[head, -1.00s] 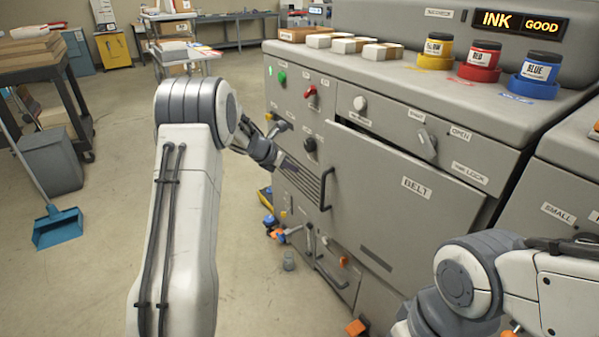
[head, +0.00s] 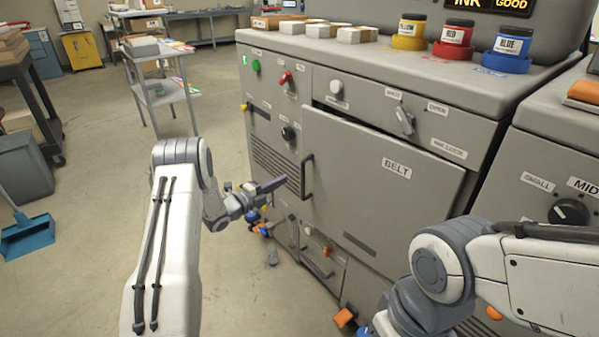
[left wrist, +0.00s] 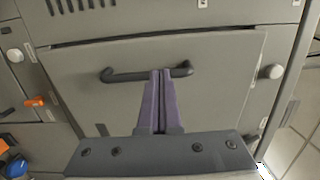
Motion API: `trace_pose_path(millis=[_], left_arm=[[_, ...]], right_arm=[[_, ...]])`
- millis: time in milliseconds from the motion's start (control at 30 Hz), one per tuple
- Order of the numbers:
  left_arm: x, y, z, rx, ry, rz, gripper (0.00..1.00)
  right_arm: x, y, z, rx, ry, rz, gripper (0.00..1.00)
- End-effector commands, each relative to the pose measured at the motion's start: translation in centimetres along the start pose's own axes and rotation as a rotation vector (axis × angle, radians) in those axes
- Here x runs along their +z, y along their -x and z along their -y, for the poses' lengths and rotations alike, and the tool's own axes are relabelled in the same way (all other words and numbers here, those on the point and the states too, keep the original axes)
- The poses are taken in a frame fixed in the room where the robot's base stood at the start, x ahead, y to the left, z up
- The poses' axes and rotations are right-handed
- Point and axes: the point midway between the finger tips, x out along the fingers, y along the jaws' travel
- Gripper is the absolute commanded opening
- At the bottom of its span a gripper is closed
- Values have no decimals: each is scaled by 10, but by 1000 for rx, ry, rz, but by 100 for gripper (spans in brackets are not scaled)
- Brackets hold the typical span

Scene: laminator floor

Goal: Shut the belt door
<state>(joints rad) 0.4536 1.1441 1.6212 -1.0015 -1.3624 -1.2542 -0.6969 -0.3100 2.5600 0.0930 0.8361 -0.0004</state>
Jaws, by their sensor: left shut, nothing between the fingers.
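The belt door (head: 375,185) is a grey panel labelled BELT on the front of the large grey machine. It stands slightly ajar, with a dark gap along its top edge. Its dark bar handle (head: 306,177) is at the door's left side; the handle also shows in the left wrist view (left wrist: 120,76). My left gripper (head: 282,182) is shut and empty, in front of the door near the handle. In the left wrist view its purple fingers (left wrist: 161,75) overlap the handle; I cannot tell whether they touch it. My right arm shows at lower right, but its gripper is out of view.
A grey latch knob (head: 405,120) sits above the door near the OPEN label. Ink jars (head: 457,35) stand on the machine top. Below are a lower drawer handle (head: 317,264) and an orange piece (head: 344,317).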

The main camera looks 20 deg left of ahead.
Motion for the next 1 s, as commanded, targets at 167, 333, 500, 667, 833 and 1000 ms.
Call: trace_pose_path(millis=[167, 333, 500, 667, 833, 1000], left_arm=[[-1, -40, -2, 0, -3, -4, 0], [-1, -69, -1, 0, -2, -3, 0], [0, -85, 0, 0, -3, -2, 0], [-1, -90, 0, 1, -1, -1, 0], [0, -90, 0, 2, -1, -1, 0], [2, -89, -1, 1, -2, 2, 0]], right_arm=[[0, -5, 0, 0, 0, 0, 61], [0, -8, 0, 0, 0, 0, 61], [0, -9, -1, 0, 0, 0, 61], [0, -10, -1, 0, 0, 0, 61], [0, -9, -1, 0, 0, 0, 61], [1, -12, -1, 0, 0, 0, 61]])
